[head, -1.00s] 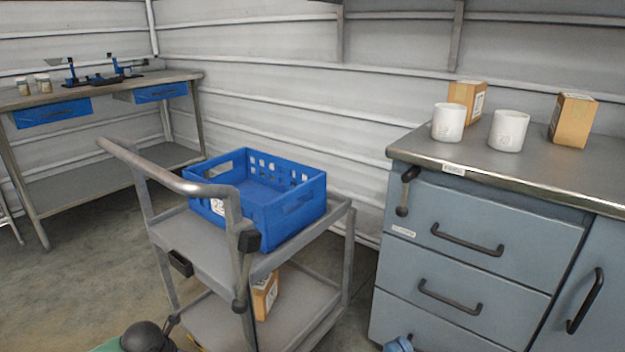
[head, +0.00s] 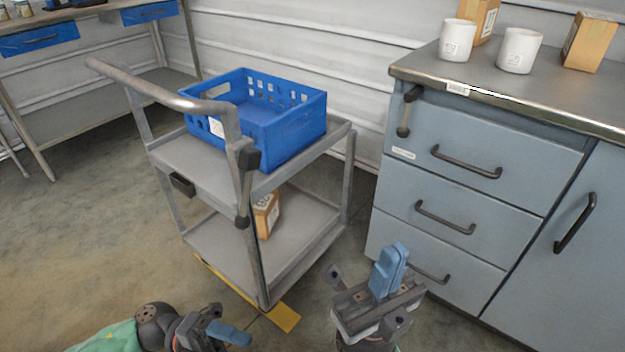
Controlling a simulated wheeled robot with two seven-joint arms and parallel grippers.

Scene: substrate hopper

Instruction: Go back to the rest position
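My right gripper (head: 392,262) shows at the lower middle of the head view, in front of the blue-grey drawer cabinet. Its blue fingers are together with nothing visible between them. My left gripper (head: 232,335) is at the bottom edge, left of the right one, and partly cut off. One blue finger shows, pointing right; I cannot tell whether it is open or shut. No object shows at it.
A grey cart (head: 185,155) carries a blue crate (head: 290,135) on top and a cardboard box (head: 265,214) below. The drawer cabinet (head: 470,190) stands right, with two white cups (head: 457,40) and two boxes (head: 589,42) on it. A workbench (head: 95,95) stands back left. Floor at left is clear.

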